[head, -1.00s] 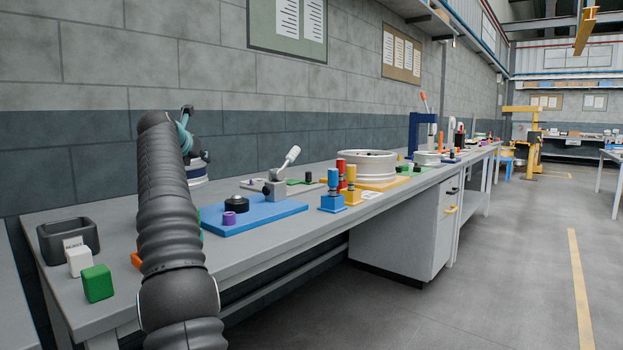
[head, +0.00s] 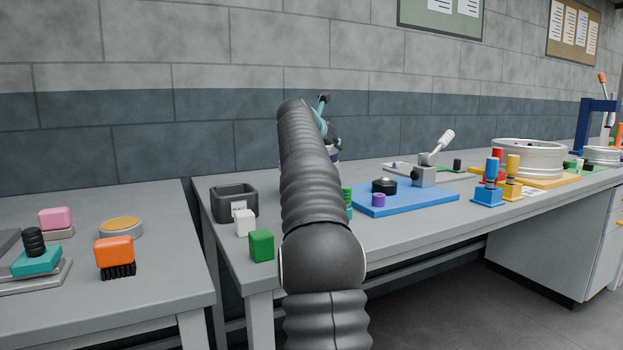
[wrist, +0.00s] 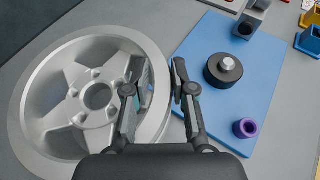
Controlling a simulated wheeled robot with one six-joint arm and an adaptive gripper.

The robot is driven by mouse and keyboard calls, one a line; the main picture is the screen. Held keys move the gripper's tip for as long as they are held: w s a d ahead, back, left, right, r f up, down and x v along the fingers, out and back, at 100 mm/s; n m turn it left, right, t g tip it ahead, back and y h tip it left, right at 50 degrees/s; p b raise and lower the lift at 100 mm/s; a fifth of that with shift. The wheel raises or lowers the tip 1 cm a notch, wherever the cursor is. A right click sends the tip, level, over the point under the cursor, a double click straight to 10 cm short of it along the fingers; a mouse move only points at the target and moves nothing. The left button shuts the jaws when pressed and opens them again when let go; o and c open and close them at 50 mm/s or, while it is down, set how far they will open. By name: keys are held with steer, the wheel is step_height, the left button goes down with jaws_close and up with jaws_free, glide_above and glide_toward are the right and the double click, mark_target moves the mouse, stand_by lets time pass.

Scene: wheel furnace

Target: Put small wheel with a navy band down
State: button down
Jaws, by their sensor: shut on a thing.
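The small wheel (wrist: 108,120) is silver with several spokes and fills the left of the wrist view. My gripper (wrist: 156,82) is shut on its right rim, one finger inside the rim and one outside. In the head view my arm hides most of the wheel; a sliver of its white and navy side (head: 335,156) shows to the right of the arm. The wheel is beside the left edge of the blue plate (wrist: 210,140). I cannot tell whether its underside touches the bench.
The blue plate bears a black round knob (wrist: 223,70) and a purple ring (wrist: 246,128). A dark bin (head: 234,201), a white block (head: 245,223) and a green block (head: 261,246) are at the bench's left end. A second table (head: 150,290) stands further left.

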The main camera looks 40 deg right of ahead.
steer(key=a+f+b, duration=0.1)
steer(key=a, duration=0.1)
steer(key=a+f+b, duration=0.1)
steer(key=a+f, duration=0.1)
steer(key=a, duration=0.1)
steer(key=w+a+f+b, duration=0.1)
steer(key=a, duration=0.1)
steer(key=shift+a+f, duration=0.15)
steer(key=shift+a, duration=0.05)
steer(key=shift+f+b, duration=1.05)
steer(key=shift+f, duration=0.9)
steer(key=shift+f, duration=0.1)
steer(key=c, duration=1)
jaws_free()
steer(key=shift+f, duration=0.1)
steer(key=shift+o, duration=0.2)
steer(key=v, duration=1.2)
